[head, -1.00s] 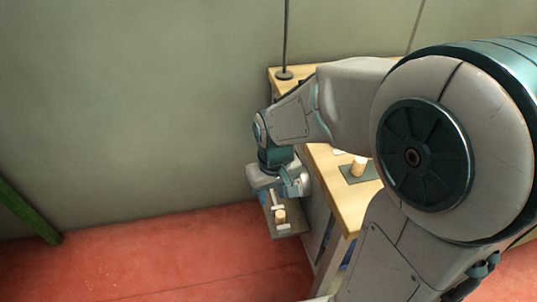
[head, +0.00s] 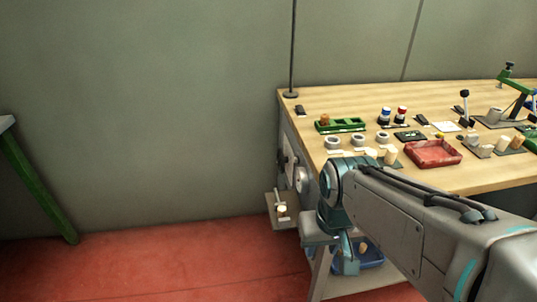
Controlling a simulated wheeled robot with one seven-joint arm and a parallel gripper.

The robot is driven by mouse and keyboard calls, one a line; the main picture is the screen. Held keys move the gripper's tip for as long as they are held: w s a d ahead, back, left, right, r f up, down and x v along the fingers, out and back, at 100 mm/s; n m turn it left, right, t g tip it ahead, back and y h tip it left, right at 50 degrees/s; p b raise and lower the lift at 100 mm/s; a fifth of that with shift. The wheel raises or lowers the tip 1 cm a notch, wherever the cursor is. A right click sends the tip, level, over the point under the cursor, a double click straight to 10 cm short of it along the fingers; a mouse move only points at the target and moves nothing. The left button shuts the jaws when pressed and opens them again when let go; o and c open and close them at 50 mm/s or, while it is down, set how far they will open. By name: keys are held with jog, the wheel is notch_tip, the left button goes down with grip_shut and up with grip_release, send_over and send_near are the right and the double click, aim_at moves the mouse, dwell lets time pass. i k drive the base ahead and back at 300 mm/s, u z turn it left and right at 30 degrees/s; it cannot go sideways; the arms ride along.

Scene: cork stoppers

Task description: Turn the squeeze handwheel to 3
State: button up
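A round pale wheel-like part (head: 302,179) is on the left end of the workbench, just left of my wrist. It looks like the squeeze handwheel, but any label or number on it is too small to read. My gripper (head: 345,262) points down beside the bench's front left corner, to the right of and below this part and apart from it in the picture. Its fingertips are partly hidden, and I cannot see whether they are open.
A small grey ledge (head: 283,222) with a light cork-like piece juts from the bench's left end. The wooden bench top (head: 350,98) carries a green tray (head: 340,127), a red tray (head: 433,154) and several small parts. A blue bin (head: 372,258) sits below. The red floor to the left is clear.

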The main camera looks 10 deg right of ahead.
aim_at(283, 160)
jog(key=k, duration=0.65)
jog(key=u, duration=0.95)
jog(key=i, duration=0.6)
jog(key=u, duration=0.75)
jog(key=i, duration=0.7)
jog(key=z, duration=0.75)
jog(key=i, duration=0.85)
jog(key=z, duration=1)
